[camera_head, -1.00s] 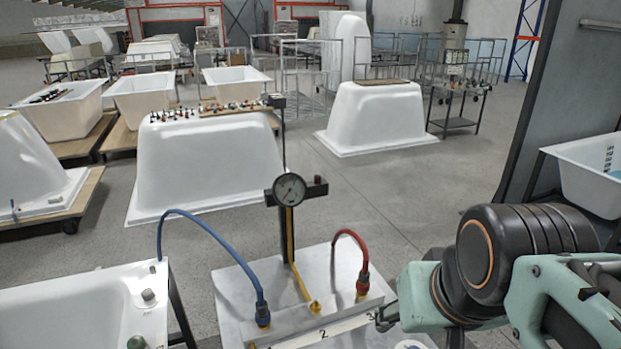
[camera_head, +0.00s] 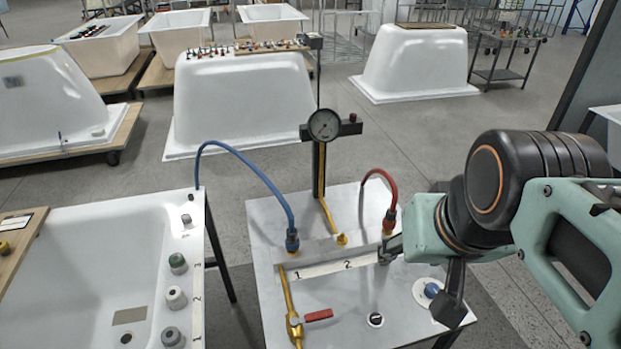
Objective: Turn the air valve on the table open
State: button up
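A yellow pipe (camera_head: 287,290) runs along the left part of the grey table (camera_head: 345,312). A valve (camera_head: 294,326) in the pipe has a red lever (camera_head: 319,315), which points right, across the line of the pipe.
A blue knob (camera_head: 432,290) and black knob (camera_head: 375,320) sit front right. A white tub (camera_head: 100,262) with several knobs is left.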

aim_at(294, 322)
jog(key=k+j+u, duration=0.15)
jog(key=u, duration=0.4)
jog(key=i+l+u, duration=0.25)
jog(key=k+u, duration=0.1)
jog(key=u, duration=0.15)
jog(key=k+z, duration=0.2)
jog(key=k+l+z, duration=0.25)
jog(key=i+j+u, duration=0.25)
jog(key=i, duration=0.1)
